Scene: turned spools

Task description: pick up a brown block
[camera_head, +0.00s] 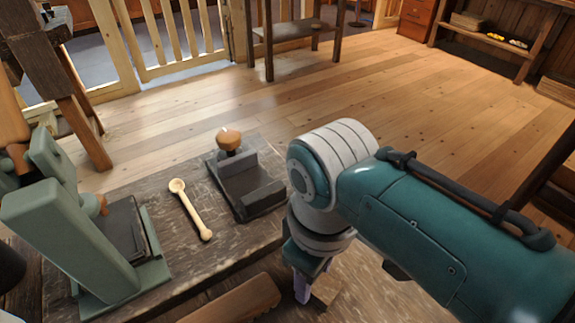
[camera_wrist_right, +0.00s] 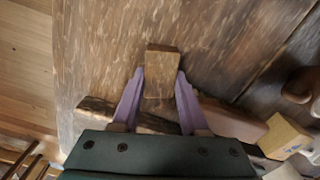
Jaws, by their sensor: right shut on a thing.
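A brown block (camera_wrist_right: 162,60) shows in the right wrist view, end-on between the purple fingers of my right gripper (camera_wrist_right: 160,76). The fingers are shut on its two sides. Wooden tabletop shows behind the block; I cannot tell whether the block touches it. In the head view my right gripper (camera_head: 303,287) points down at the right end of the worn wooden table (camera_head: 185,257), largely hidden by my own wrist, and I cannot make out the block there. My left gripper does not show.
A wooden spoon (camera_head: 190,208) lies mid-table. Beside it is a dark slotted base (camera_head: 250,190) with a wooden knob (camera_head: 229,139). A sage-green stand (camera_head: 75,235) is at the left. A tan block (camera_wrist_right: 284,137) lies low right in the wrist view. Open floor lies beyond.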

